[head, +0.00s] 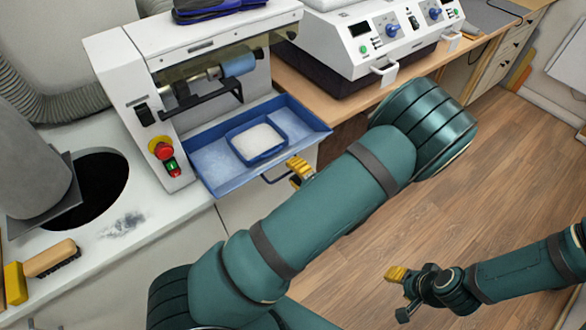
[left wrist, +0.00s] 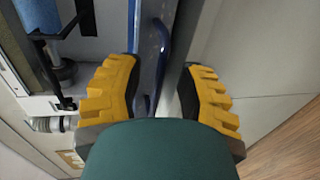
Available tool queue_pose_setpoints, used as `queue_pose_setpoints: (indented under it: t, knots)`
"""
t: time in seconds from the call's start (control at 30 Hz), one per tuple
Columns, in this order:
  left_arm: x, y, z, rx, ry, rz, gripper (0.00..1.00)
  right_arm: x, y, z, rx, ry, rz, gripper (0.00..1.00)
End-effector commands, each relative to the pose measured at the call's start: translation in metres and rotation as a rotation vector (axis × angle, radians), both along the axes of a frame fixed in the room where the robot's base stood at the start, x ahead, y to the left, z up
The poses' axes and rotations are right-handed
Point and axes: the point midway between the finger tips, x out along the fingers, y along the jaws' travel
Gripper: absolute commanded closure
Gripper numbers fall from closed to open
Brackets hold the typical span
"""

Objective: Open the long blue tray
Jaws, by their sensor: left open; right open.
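The long blue tray (head: 207,163) sits under the roller of the white machine, with its front edge over the counter edge. My left gripper (head: 300,170) is at the handle, partly hidden by my arm. In the left wrist view, the open yellow fingers of my left gripper (left wrist: 162,82) stand on either side of the blue handle (left wrist: 164,52), with gaps visible. Whether either finger touches it is unclear. My right gripper (head: 398,280) is open and empty, low at right over the floor.
A smaller blue tray (head: 233,141) with white granular material lies inside the long tray. The white machine (head: 132,90) has red and green buttons. A brush (head: 52,259) lies on the left counter. A second white machine (head: 345,50) stands behind right. Wooden floor (head: 500,170) is clear.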

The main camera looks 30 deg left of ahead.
Motion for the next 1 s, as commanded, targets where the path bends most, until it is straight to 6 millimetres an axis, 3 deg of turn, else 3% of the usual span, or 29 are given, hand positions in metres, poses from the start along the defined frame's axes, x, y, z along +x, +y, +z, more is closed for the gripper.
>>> queue_pose_setpoints:
  t: [0.13, 0.47, 0.57, 0.6, 0.83, 1.0]
  knots:
    - [0.004, 0.009, -0.002, 0.0, 0.0, 0.001, 0.62, 0.0, 0.0, 0.0, 0.0, 0.0, 0.0, 0.53]
    - [0.005, 0.011, -0.003, 0.0, 0.0, 0.0, 0.59, 0.0, 0.0, 0.0, 0.0, 0.0, 0.0, 0.53]
    - [0.005, 0.011, -0.002, 0.0, 0.0, 0.0, 0.94, 0.0, 0.0, 0.0, 0.0, 0.0, 0.0, 0.53]
    - [0.005, 0.011, -0.002, 0.0, 0.0, 0.0, 1.0, 0.0, 0.0, 0.0, 0.0, 0.0, 0.0, 0.53]
    - [0.004, 0.008, -0.003, -0.001, -0.001, -0.001, 1.0, 0.0, 0.0, -0.001, 0.0, 0.0, 0.0, 0.53]
    - [-0.006, -0.017, -0.004, -0.002, -0.002, -0.004, 1.0, -0.001, 0.0, -0.007, 0.0, 0.002, 0.002, 0.53]
